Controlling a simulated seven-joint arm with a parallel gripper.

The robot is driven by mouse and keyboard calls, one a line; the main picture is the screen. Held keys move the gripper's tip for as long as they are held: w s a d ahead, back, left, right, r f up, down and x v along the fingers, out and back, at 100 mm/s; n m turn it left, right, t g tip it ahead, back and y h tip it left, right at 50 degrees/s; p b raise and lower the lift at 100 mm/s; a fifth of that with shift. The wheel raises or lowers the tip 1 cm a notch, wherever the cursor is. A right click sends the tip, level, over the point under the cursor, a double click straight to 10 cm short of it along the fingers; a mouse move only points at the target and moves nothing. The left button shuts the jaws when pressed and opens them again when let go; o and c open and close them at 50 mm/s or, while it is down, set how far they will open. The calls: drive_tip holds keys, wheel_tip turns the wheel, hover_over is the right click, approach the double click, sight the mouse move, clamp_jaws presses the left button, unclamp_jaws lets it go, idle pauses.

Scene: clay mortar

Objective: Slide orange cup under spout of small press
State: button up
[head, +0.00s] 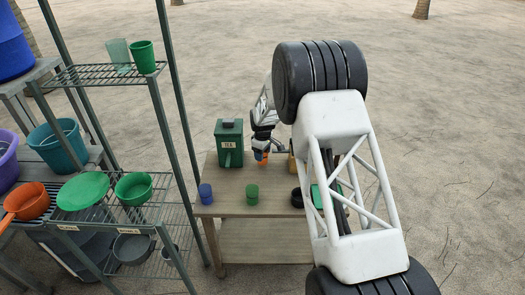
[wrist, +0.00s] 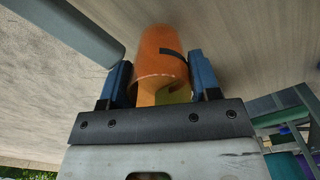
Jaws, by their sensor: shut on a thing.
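The orange cup (wrist: 160,55) is between the two blue-padded fingers of my gripper (wrist: 163,85) in the wrist view. The fingers are shut on it from both sides. In the head view the orange cup (head: 262,157) shows small below my gripper (head: 262,148), near the back of the wooden table. The small press looks to be the green box (head: 229,146) with a pale label, standing at the back left of the table, just left of my gripper. Its spout is too small to make out clearly. I cannot tell whether the cup touches the tabletop.
A blue cup (head: 206,194) and a green cup (head: 252,194) stand along the table's (head: 228,208) front edge. A dark round thing (head: 297,198) is farther right, partly behind my arm. A metal shelf rack (head: 178,120) with bowls stands left of the table.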

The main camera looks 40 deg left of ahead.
drive_tip(key=shift+f, duration=0.9)
drive_tip(key=shift+w+d+f, duration=0.1)
drive_tip(key=shift+w+d, duration=1.15)
drive_tip(key=shift+f, duration=0.15)
drive_tip(key=o, duration=1)
drive_tip(key=shift+o, duration=0.2)
